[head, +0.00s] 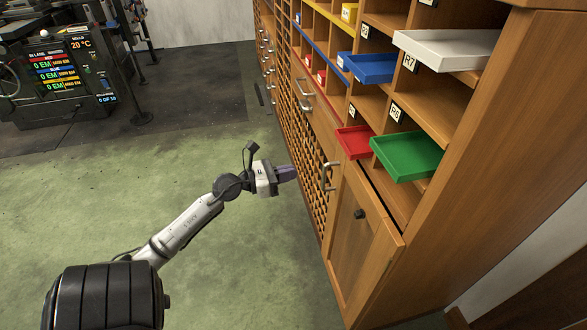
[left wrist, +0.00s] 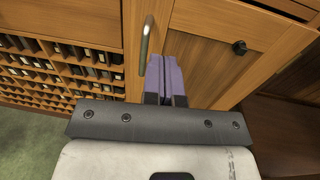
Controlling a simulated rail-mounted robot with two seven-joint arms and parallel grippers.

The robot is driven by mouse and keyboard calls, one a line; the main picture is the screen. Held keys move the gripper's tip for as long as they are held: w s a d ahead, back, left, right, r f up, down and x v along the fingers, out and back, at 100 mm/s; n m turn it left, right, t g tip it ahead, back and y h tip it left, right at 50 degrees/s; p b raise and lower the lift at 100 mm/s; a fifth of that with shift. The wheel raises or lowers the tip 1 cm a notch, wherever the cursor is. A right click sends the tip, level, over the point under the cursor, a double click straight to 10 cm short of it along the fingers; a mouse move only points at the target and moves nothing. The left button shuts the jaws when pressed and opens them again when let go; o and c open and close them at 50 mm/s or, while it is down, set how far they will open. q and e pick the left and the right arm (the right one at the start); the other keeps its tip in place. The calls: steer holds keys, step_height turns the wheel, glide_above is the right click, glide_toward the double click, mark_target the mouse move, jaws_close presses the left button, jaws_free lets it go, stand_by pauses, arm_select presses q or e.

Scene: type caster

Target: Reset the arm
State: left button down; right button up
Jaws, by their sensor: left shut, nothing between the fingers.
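My left arm reaches in from the lower left in the head view. Its left gripper (head: 288,173) is shut and empty, with purple fingers pointing at the front of the wooden cabinet (head: 497,140). In the left wrist view the shut purple fingers (left wrist: 165,75) are side by side in front of a cabinet door (left wrist: 215,62), just right of a metal handle (left wrist: 147,42). Whether they touch the door or handle cannot be told. My right gripper is not in view.
Coloured trays stick out of the cabinet: green (head: 408,157), red (head: 354,142), blue (head: 370,68) and white (head: 450,48). A lower door (head: 352,235) with a black knob (head: 360,214) stands slightly ajar. A machine with a screen (head: 60,75) stands at the far left. The green floor (head: 90,200) is open.

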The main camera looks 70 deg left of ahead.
arm_select(q)
steer(key=shift+s, duration=0.3)
steer(key=shift+w, duration=0.1)
steer(key=p, duration=0.2)
glide_toward(343, 163)
steer(key=w, duration=0.5)
steer(key=shift+d, duration=0.2)
steer(key=shift+w+d+r, duration=0.1)
steer(key=shift+w+d, duration=0.1)
steer(key=shift+w, duration=0.75)
